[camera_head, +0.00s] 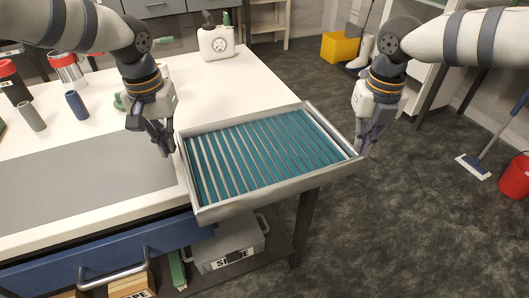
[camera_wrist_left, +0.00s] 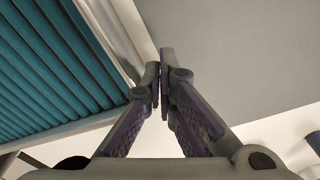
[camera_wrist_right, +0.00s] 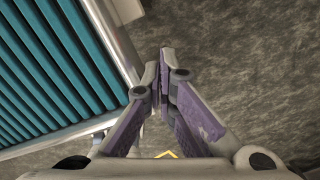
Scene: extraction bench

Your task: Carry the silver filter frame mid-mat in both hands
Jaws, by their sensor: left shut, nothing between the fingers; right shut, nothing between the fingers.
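The silver filter frame (camera_head: 353,163), a shallow metal rim around teal slats, sits over the bench's right end and reaches well past its edge. Whether it rests on the bench or is raised cannot be told. My left gripper (camera_head: 165,150) is shut and empty at the frame's left side; in the left wrist view its fingertips (camera_wrist_left: 159,68) are close beside the rim (camera_wrist_left: 112,35). My right gripper (camera_head: 364,148) is shut at the right side, and its fingertips (camera_wrist_right: 160,65) are beside the rim (camera_wrist_right: 118,45). Contact is unclear. The grey mat (camera_head: 85,190) lies bare left of the frame.
A white jug (camera_head: 216,42) stands at the bench's back. Cups and red-topped containers (camera_head: 66,68) stand at the back left. A blue drawer (camera_head: 110,262) is below the front edge. Open floor lies right, with a red bucket (camera_head: 516,178).

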